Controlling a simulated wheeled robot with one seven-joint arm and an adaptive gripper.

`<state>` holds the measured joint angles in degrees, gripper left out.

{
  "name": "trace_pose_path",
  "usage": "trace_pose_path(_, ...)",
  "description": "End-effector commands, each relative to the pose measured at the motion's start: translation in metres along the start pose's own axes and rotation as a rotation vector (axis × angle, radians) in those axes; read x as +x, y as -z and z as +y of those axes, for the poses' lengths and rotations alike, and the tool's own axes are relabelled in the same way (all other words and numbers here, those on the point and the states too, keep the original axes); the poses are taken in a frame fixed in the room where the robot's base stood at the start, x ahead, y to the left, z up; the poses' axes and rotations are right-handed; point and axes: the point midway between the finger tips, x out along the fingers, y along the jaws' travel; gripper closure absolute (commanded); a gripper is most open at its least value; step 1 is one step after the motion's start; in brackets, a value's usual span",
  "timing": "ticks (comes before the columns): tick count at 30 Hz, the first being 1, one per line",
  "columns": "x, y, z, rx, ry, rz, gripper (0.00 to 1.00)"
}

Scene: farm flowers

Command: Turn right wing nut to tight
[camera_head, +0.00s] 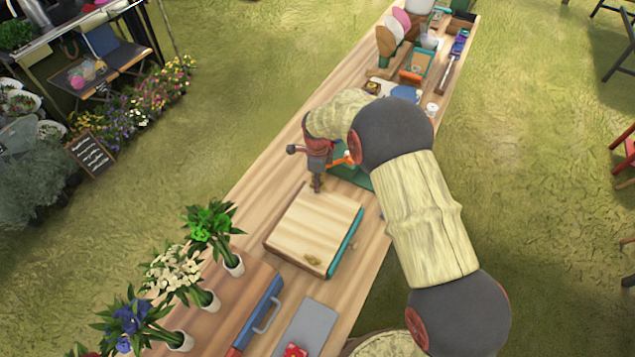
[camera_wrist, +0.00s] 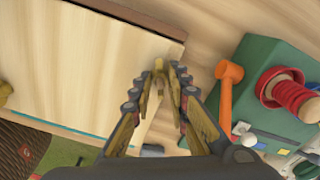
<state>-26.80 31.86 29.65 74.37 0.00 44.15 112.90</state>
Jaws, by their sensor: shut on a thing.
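The wooden press (camera_head: 318,225) lies on the long table, with a pale top board and a teal edge on its right side. One brass wing nut (camera_head: 313,259) sits near its front edge; it also shows at the left edge of the wrist view (camera_wrist: 4,92). My gripper (camera_head: 317,188) points down at the press's far corner. In the wrist view its fingers (camera_wrist: 166,78) are closed together around the right wing nut (camera_wrist: 174,76), close to the board. The fingers mostly hide that nut, so its angle cannot be told.
A green box (camera_wrist: 268,75) with a red spool (camera_wrist: 290,92) and an orange-handled tool (camera_wrist: 227,90) stands close beside my gripper. Flower pots (camera_head: 234,266), a blue case (camera_head: 262,312) and a grey board (camera_head: 305,326) lie toward the front. Bare wood runs left of the press.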

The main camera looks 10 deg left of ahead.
Motion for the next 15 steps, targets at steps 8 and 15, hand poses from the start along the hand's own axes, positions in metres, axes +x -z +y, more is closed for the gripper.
trace_pose_path(8, -0.0018, -0.0008, -0.002, 0.221, 0.005, -0.003, 1.0)
trace_pose_path(15, -0.0017, -0.0007, -0.002, 0.348, 0.005, -0.003, 1.0)
